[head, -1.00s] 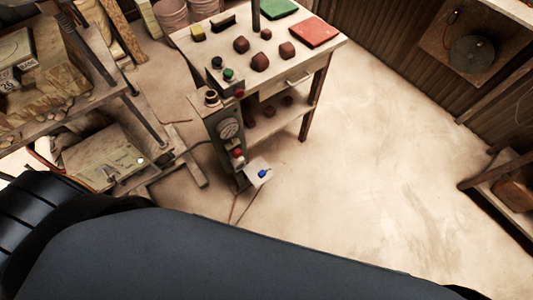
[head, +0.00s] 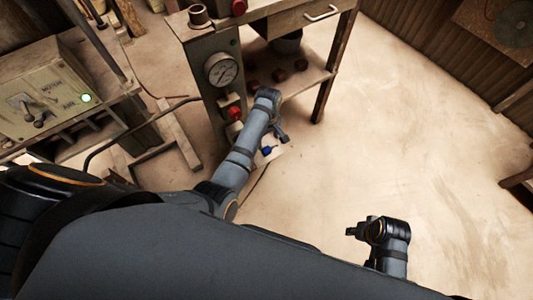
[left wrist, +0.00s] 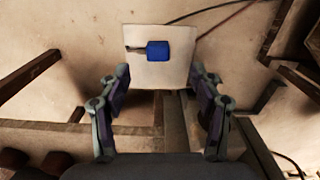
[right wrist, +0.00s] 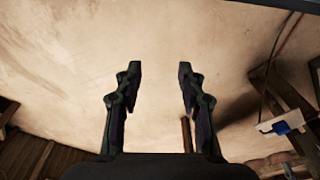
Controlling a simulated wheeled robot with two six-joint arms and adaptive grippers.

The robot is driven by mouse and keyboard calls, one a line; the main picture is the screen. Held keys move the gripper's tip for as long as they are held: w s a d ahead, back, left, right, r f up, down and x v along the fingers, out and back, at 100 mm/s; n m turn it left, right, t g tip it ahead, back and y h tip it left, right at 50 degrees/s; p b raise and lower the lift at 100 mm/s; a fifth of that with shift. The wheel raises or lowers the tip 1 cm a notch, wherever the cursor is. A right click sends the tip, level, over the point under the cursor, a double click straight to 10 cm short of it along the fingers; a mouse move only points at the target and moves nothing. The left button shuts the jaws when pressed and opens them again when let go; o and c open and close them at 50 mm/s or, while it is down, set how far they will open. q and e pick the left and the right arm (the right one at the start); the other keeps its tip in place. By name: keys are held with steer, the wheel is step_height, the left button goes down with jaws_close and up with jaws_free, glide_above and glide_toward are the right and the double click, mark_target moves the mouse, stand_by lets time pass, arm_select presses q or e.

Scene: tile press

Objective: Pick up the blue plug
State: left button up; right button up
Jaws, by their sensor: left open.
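The blue plug (head: 267,150) lies on a small pale plate (head: 281,156) low beside the grey control post. In the left wrist view the plug (left wrist: 158,50) shows as a blue block with a dark tip pointing left, on the pale square plate (left wrist: 177,73). My left gripper (head: 282,138) is open and empty, close to the plate; its fingers (left wrist: 158,85) stand either side of the plate's lower part in the left wrist view. My right gripper (right wrist: 158,70) is open and empty over the bare floor. The plug (right wrist: 284,128) also shows at the right wrist view's right edge.
The post with a pressure gauge (head: 221,70) and a red button (head: 234,113) stands just left of my left gripper. A wooden table (head: 318,22) with a lower shelf is behind. A machine with a green light (head: 86,98) stands at left. The floor at right is clear.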

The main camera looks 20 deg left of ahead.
arm_select(q)
steer(key=b, duration=0.2)
glide_above(268, 151)
steer(key=f, duration=0.4)
steer(key=shift+s+f, duration=0.2)
steer(key=shift+f, duration=0.15)
steer(key=f+b, duration=0.2)
steer(key=f, duration=0.1)
steer(key=f+b, duration=0.1)
steer(key=f, duration=0.1)
steer(key=shift+w+a+f, duration=0.1)
steer(key=shift+w, duration=0.2)
arm_select(e)
steer(key=a, duration=0.1)
steer(key=t, duration=0.1)
steer(key=a+f+t+y, duration=0.1)
steer(key=shift+w+a, duration=0.3)
steer(key=shift+w, duration=0.05)
arm_select(q)
steer(key=c, duration=1.3)
